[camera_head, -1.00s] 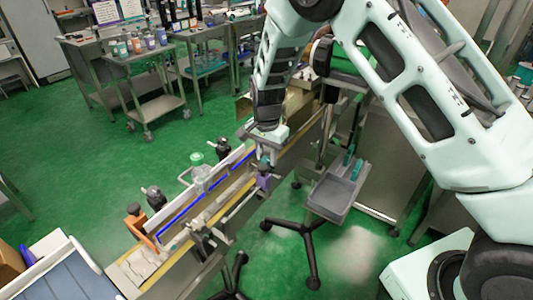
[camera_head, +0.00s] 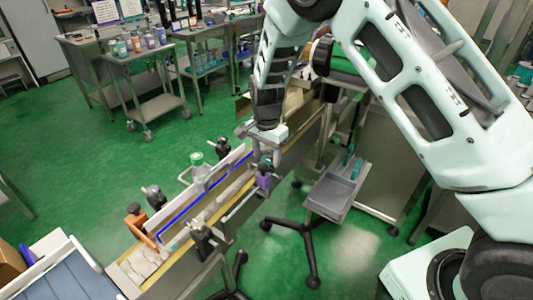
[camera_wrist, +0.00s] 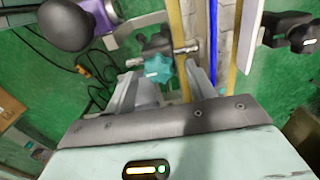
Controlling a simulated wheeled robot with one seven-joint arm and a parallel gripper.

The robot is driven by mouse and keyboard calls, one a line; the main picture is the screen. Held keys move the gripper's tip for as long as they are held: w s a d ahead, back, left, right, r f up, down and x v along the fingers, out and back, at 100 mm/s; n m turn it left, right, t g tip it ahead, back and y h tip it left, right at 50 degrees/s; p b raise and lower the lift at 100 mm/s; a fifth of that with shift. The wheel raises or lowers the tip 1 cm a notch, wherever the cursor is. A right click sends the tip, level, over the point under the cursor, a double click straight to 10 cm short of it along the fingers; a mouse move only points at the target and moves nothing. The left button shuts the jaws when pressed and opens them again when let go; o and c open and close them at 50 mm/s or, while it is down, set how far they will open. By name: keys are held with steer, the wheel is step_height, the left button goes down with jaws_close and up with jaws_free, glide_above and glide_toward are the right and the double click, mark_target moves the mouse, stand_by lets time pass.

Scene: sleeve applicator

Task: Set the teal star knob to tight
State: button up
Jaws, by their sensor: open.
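The teal star knob (camera_wrist: 158,68) shows in the wrist view, on a dark clamp body with a metal rod beside the conveyor rail. My gripper (camera_wrist: 160,84) is open, with one pale finger on each side of the knob's lower part in the picture. I cannot tell whether either finger touches the knob. A pale bar on the knob's face is visible, but no tight or loose marking is readable. In the head view my gripper (camera_head: 264,148) hangs over the far part of the conveyor, and the knob there is too small and covered to make out clearly.
A purple block (camera_wrist: 97,12) and a dark rounded handle (camera_wrist: 66,24) lie left of the knob in the wrist view. A black clamp (camera_wrist: 300,34) is at right.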

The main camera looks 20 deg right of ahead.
mark_target(266, 158)
steer(key=shift+r, duration=0.1)
step_height(266, 158, up, 17)
steer(key=b, duration=0.3)
steer(key=shift+r, duration=0.15)
stand_by(0.3)
steer(key=s+a+n+y, duration=0.1)
steer(key=s+a+n, duration=0.35)
steer(key=s, duration=0.45)
steer(key=s+a+n, duration=0.3)
steer(key=s+n, duration=0.2)
steer(key=s, duration=0.4)
steer(key=s+d+f+n, duration=0.1)
steer(key=s+f+n, duration=0.2)
steer(key=s+n, duration=0.6)
steer(key=s, duration=0.7)
steer(key=shift+s+d, duration=0.15)
steer(key=shift+s, duration=0.05)
